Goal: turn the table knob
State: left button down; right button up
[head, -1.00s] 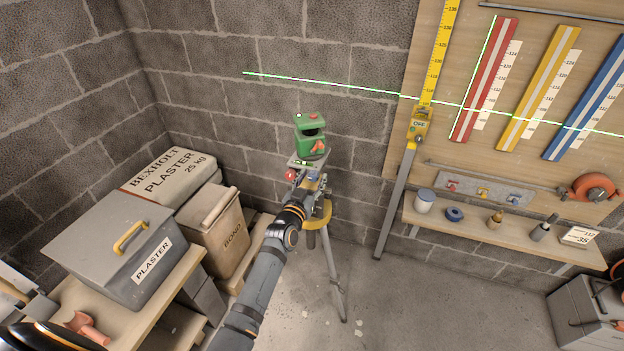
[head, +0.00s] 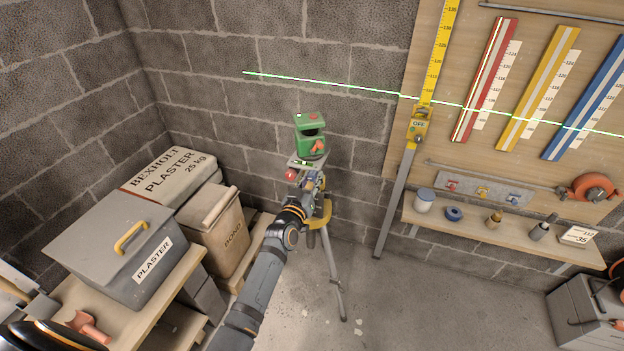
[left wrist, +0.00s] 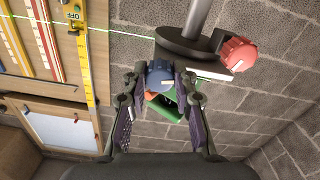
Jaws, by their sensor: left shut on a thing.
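A green laser level (head: 311,138) with red knobs stands on a small platform on a tripod (head: 330,265) before the block wall. A red knob (head: 291,175) sticks out at the platform's left; it also shows in the left wrist view (left wrist: 238,55). My left gripper (head: 314,186) is at the platform, just under the level. In the left wrist view my left gripper (left wrist: 158,92) has its fingers closed on a blue knob (left wrist: 159,74), one on each side. The level is mostly hidden behind the knob there.
A yellow receiver (head: 419,127) sits on a tall staff right of the tripod. A shelf (head: 470,226) with small items and a board of coloured rules are at right. A grey plaster box (head: 115,245) and sacks stand at left.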

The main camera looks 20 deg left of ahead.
pick_arm(q)
jog(key=c, duration=1.1)
grip_release()
jog(key=shift+o, duration=0.2)
jog(key=shift+s, duration=0.15)
jog(key=s, duration=1.1)
jog(key=shift+s+a, duration=0.2)
jog(key=shift+s, duration=0.2)
